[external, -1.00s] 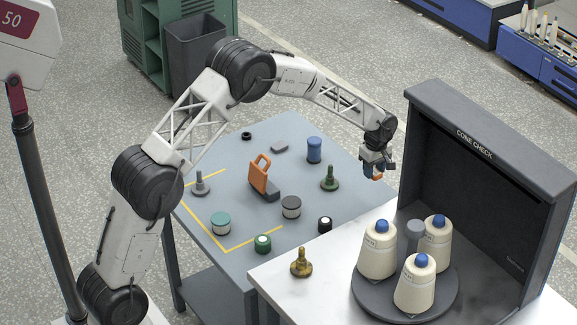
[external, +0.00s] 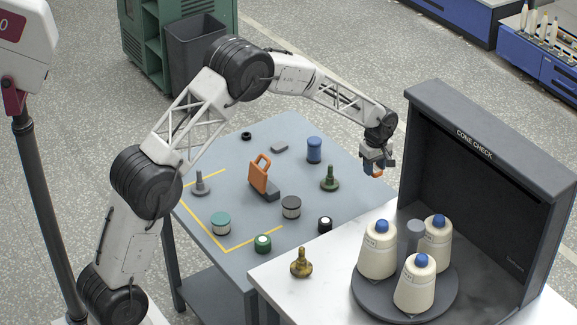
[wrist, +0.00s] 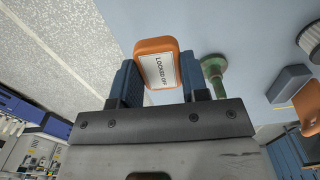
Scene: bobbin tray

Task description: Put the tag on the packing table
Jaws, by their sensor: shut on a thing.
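My gripper (external: 376,162) is shut on an orange tag (wrist: 158,68) with a white label reading "LOCKED OFF". In the wrist view the tag is between the two blue fingers. In the external view only a little of the tag (external: 377,173) shows below the fingers. The gripper holds it up in the air, near the right edge of the blue-grey table (external: 235,150) in the picture. Which surface is the packing table is not labelled; a white-topped table (external: 275,275) stands in front of the blue-grey one.
A green knobbed peg (external: 330,180), a blue spool (external: 314,150) and an orange-handled dark block (external: 262,178) stand on the blue-grey table among several small items. A tall dark "CONE CHECK" panel (external: 480,170) rises right of my gripper. Cream cones (external: 377,250) stand before it.

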